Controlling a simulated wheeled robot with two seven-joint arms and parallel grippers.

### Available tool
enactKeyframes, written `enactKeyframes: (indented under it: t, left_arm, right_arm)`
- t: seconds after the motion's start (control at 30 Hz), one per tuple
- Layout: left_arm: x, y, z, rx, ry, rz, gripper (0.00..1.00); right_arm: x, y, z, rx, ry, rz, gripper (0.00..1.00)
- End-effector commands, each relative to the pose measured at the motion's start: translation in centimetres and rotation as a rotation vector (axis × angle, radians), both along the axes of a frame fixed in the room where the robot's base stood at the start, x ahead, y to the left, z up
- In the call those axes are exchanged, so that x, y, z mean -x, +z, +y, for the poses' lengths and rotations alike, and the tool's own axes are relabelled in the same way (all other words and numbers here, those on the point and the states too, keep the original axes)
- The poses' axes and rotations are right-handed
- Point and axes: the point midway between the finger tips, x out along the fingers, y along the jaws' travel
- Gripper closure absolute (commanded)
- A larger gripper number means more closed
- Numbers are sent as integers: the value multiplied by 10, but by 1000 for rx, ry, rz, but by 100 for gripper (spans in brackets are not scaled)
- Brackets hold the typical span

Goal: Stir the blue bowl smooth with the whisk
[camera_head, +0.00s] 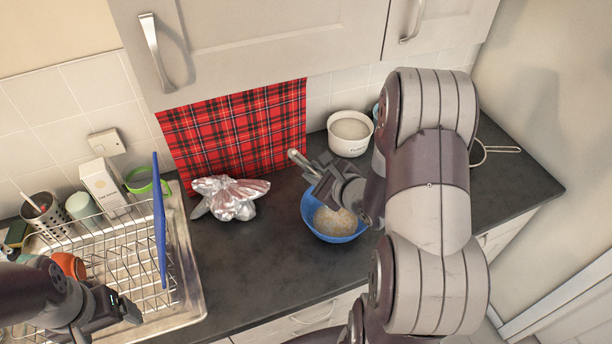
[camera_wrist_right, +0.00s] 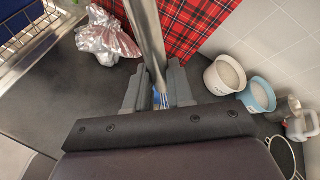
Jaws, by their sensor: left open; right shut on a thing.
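The blue bowl (camera_head: 329,222) stands on the dark counter below the tartan cloth, with a pale mixture inside. My right gripper (camera_head: 322,177) is over the bowl's back edge, shut on the whisk's metal handle (camera_head: 299,160), which tilts up to the left. In the right wrist view the whisk (camera_wrist_right: 148,40) runs between the fingers of my right gripper (camera_wrist_right: 157,88), and a small bit of blue shows below them. The whisk's lower end is mostly hidden by the gripper and arm. My left gripper (camera_head: 122,312) is open and empty over the dish rack's front.
The dish rack (camera_head: 125,262) with a blue upright board (camera_head: 159,225) stands at the left. A crumpled silvery bag (camera_head: 231,197) lies left of the bowl. A white tub (camera_head: 349,134) stands behind it.

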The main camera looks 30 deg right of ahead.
Motion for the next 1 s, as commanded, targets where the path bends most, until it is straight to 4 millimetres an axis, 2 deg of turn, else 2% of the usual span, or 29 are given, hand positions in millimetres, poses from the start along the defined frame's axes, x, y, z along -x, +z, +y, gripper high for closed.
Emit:
enactKeyframes:
  t: [0.03, 0.23, 0.8, 1.0]
  left_arm:
    - [0, -15, 0, 0, 0, 0, 14]
    - [0, -43, 0, 0, 0, 0, 14]
    - [0, -86, 0, 0, 0, 0, 14]
    - [0, -96, 0, 0, 0, 0, 14]
  right_arm:
    - [0, -14, 0, 1, 0, 0, 100]
    - [0, -35, 0, 1, 2, 0, 100]
    - [0, -110, 1, -1, 3, 3, 100]
    - [0, -129, 1, -1, 2, 4, 100]
